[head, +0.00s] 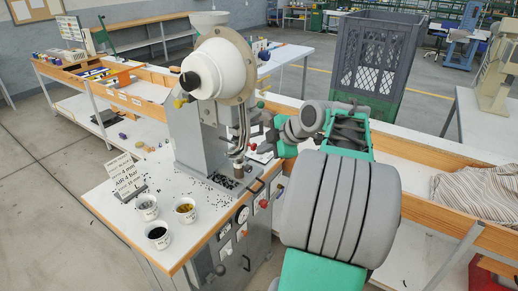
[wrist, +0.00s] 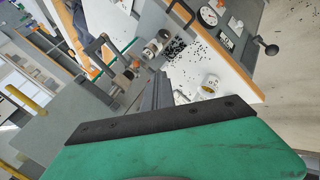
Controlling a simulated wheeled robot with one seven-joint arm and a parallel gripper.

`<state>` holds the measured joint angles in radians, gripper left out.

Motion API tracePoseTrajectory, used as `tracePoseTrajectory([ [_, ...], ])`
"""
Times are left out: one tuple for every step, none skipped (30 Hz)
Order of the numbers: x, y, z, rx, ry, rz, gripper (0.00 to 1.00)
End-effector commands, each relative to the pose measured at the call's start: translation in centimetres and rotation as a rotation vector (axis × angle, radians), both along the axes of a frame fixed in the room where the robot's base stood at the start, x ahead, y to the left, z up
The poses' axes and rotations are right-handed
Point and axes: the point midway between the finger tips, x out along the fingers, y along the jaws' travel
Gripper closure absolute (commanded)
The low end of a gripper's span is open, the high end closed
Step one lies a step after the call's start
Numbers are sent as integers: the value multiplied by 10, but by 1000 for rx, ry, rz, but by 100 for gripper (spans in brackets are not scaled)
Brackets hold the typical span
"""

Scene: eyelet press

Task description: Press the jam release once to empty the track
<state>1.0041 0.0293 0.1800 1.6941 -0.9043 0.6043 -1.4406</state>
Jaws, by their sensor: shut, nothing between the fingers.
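The eyelet press (head: 190,130) stands on a white-topped bench, with a white feed bowl (head: 217,68) on its upper part. A vertical track (head: 242,130) runs down from the bowl to the tooling. Red knobs show beside the tooling and on the bench front (head: 264,203); I cannot tell which control is the jam release. My gripper is at the right side of the press head in the head view, its fingertips hard to make out there. In the wrist view my gripper (wrist: 158,82) is shut and empty, its dark fingers pointing toward the press tooling (wrist: 152,46).
Loose black eyelets (head: 222,181) lie around the press base. Several cups of eyelets (head: 157,235) and a sign (head: 125,176) stand at the left. A gauge (head: 242,214) and a black-knobbed lever (head: 220,269) are on the bench front. A grey crate (head: 374,62) stands behind.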

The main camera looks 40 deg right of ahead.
Motion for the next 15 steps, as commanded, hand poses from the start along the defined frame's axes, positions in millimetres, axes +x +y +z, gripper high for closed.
tracePoseTrajectory([
  [0, 0, 0, 0, 0, 1, 100],
  [0, 0, 0, 0, 0, 1, 100],
  [0, 0, 0, 0, 0, 1, 100],
  [-1, 0, 0, 0, 0, 1, 100],
  [-2, -1, 0, 0, -1, 0, 100],
  [-4, -1, 0, 0, -1, 0, 100],
  [-5, -2, 0, 0, -1, 0, 100],
  [-7, -3, 0, 0, -1, 0, 100],
  [-9, -3, 0, 0, -1, 0, 100],
  [-11, -4, 0, -1, -1, -1, 100],
  [-13, -5, 0, -1, -1, -1, 100],
  [-15, -6, 0, 0, -2, -1, 100],
  [-17, -6, 0, -1, -2, 0, 100],
  [-18, -7, 0, -1, -2, 0, 100],
  [-20, -7, 0, -1, -1, -1, 100],
])
